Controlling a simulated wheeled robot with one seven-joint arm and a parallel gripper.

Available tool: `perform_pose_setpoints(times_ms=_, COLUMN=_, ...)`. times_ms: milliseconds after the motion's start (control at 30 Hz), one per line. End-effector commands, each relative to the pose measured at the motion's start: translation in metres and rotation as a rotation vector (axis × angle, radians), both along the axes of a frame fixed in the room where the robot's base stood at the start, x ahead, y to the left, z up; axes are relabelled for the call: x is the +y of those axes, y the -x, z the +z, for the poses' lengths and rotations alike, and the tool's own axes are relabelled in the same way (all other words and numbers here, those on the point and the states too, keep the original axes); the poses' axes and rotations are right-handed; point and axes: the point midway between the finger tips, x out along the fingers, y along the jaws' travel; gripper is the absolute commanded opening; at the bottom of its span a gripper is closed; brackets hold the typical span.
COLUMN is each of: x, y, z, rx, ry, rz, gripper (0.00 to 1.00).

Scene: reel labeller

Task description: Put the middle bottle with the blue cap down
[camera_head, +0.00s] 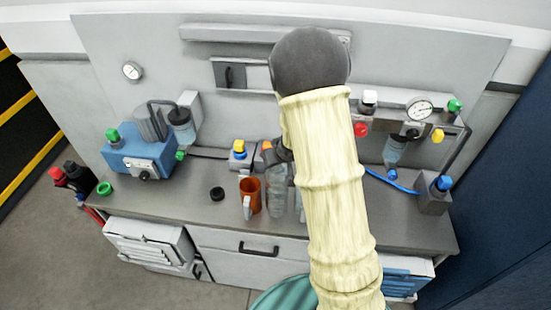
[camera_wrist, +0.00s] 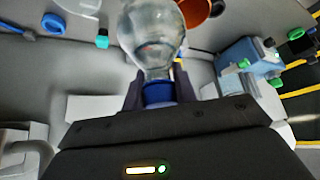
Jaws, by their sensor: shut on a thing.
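In the wrist view my gripper (camera_wrist: 158,88) is shut on the blue cap (camera_wrist: 158,94) of a clear bottle (camera_wrist: 152,38). The bottle's body extends away from my palm, beyond the fingers. In the head view a clear bottle (camera_head: 277,192) shows below my gripper, just left of my pale arm sleeve, and its top is hidden. Another clear bottle shape (camera_head: 299,205) is partly covered by the sleeve. I cannot tell whether the held bottle's base touches the counter (camera_head: 215,215).
An orange mug (camera_head: 251,196) stands close to the left of the bottle. A blue machine (camera_head: 142,158) stands at the left, a gauge rig (camera_head: 415,125) at the right. The counter's front left is fairly clear.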

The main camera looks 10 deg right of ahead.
Motion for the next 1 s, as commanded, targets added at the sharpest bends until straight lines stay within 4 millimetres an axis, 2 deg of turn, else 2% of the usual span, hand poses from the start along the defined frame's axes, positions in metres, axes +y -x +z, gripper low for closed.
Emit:
perform_pose_setpoints(times_ms=133, x=0.000, y=-0.001, z=-0.006, rx=-0.002, ry=0.000, rz=0.001, gripper=0.00)
perform_pose_setpoints(times_ms=433, x=0.000, y=-0.001, z=-0.037, rx=-0.001, ry=0.001, rz=-0.001, gripper=0.00)
perform_pose_setpoints(times_ms=867, x=0.000, y=-0.001, z=-0.042, rx=-0.005, ry=0.000, rz=-0.001, gripper=0.00)
perform_pose_setpoints(times_ms=900, x=-0.001, y=0.000, z=-0.043, rx=-0.001, ry=0.001, rz=-0.001, gripper=0.34)
perform_pose_setpoints(times_ms=1000, x=-0.002, y=0.000, z=-0.043, rx=-0.001, ry=0.001, rz=-0.002, gripper=0.49)
